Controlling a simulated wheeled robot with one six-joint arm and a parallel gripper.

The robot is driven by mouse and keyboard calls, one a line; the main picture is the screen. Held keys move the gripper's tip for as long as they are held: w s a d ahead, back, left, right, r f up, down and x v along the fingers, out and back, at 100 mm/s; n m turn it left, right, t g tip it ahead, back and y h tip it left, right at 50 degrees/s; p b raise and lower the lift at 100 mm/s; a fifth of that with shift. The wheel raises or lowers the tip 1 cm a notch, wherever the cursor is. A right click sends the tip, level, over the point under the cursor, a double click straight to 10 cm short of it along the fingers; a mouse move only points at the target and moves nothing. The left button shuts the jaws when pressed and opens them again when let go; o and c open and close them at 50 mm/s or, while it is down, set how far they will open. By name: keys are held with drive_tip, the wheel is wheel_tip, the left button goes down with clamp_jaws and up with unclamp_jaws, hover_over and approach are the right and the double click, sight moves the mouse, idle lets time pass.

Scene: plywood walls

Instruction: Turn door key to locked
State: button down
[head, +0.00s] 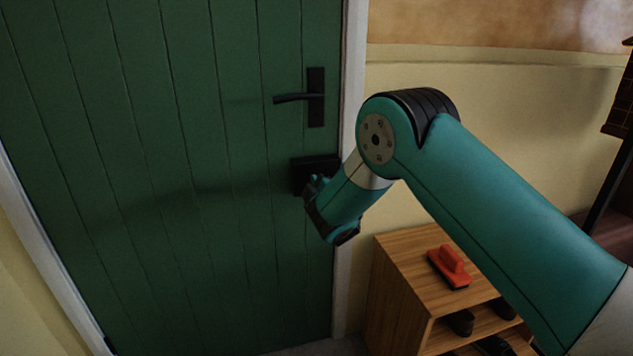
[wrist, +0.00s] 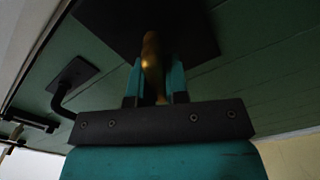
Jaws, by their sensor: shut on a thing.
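The green plank door (head: 170,150) is shut in its white frame. Its black lever handle (head: 298,97) is level, on a black plate; the handle also shows at the left in the wrist view (wrist: 62,103). Below it is the black lock plate (head: 305,170), which fills the top middle of the wrist view (wrist: 200,25). A brass-coloured key (wrist: 152,62) stands out from that plate. My gripper (wrist: 154,82) is shut on the key, one teal finger on each side. In the head view my wrist hides the key.
A wooden shelf unit (head: 395,270) stands right of the door, below my arm, with a red-handled brush (head: 450,267) on top and shoes inside. The white door frame (head: 352,90) is close to my wrist. A dark object hangs at the right edge.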

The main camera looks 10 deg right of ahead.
drive_tip(key=n+p, duration=0.1)
drive_tip(key=n, duration=0.3)
drive_tip(key=shift+a+f+n+p, duration=0.15)
drive_tip(key=shift+f+n+p, duration=0.05)
drive_tip(key=shift+n+p, duration=0.2)
idle(0.4)
drive_tip(key=c, duration=1.1)
unclamp_jaws()
drive_tip(key=shift+s+f, duration=0.1)
